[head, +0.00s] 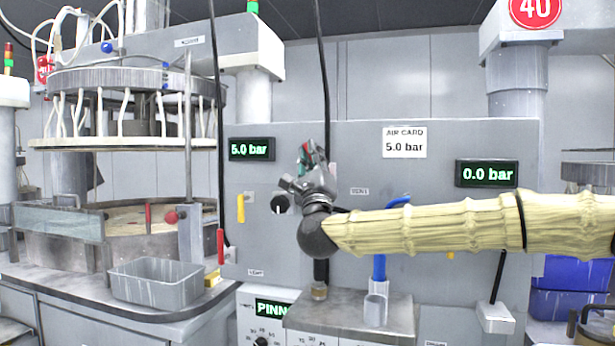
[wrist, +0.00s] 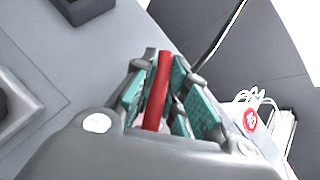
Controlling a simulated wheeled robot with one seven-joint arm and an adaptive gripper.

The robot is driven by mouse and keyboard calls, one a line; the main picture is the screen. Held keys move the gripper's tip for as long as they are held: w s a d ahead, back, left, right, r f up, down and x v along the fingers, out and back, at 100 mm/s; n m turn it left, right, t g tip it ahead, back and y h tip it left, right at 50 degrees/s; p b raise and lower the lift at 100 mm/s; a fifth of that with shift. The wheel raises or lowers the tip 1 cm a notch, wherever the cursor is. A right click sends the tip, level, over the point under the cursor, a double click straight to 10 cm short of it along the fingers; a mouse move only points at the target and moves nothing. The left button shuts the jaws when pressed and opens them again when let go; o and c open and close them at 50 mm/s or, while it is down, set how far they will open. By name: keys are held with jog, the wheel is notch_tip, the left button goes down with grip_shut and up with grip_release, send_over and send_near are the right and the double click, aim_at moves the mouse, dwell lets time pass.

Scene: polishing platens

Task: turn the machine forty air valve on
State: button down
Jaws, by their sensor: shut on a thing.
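My gripper (head: 313,155) is in front of the grey panel (head: 345,140), between its left display and the white air card. In the wrist view my gripper (wrist: 168,88) has its teal-padded fingers closed on both sides of a red handle (wrist: 157,92). The handle's far end shows past the fingers; its base is hidden. The round red "40" sign (head: 536,8) hangs at the upper right. Below it the right display (head: 487,174) reads 0.0 bar. The left display (head: 251,149) reads 5.0 bar, and the air card (head: 404,142) says 5.0 bar.
My arm crosses the panel's right side and hides part of it. A yellow handle (head: 241,208) and a black knob (head: 279,204) are left of my gripper. A grey block (head: 350,316) juts out below. A grey tub (head: 155,283) stands on the left bench. Blue bins (head: 570,275) are at right.

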jog(key=m+h+b, duration=0.1)
jog(key=m+h, duration=0.1)
jog(key=d+m+h+b, duration=0.1)
jog(key=m+h+b, duration=0.1)
jog(key=m+h, duration=0.1)
jog(key=m+t+h+b, duration=0.1)
jog(key=m+h+b, duration=0.1)
jog(key=m+h, duration=0.1)
jog(key=shift+s+d, duration=0.1)
jog(key=shift+d, duration=0.05)
jog(key=m+h+b, duration=0.1)
jog(key=m+h, duration=0.1)
jog(key=d+m+g+h+b, duration=0.1)
jog(key=m+h, duration=0.1)
jog(key=m, duration=0.1)
jog(key=m+g+h+b, duration=0.1)
jog(key=m+h+b, duration=0.1)
jog(key=h, duration=0.1)
jog(key=shift+s+d+r, duration=0.15)
jog(key=shift+d+r, duration=0.1)
jog(key=shift+r, duration=0.15)
jog(key=shift+r+m+g+h, duration=0.1)
jog(key=shift+m+g+h, duration=0.2)
jog(key=shift+m, duration=0.2)
jog(key=c, duration=1.4)
grip_release()
jog(key=shift+c, duration=0.2)
jog(key=v, duration=1.2)
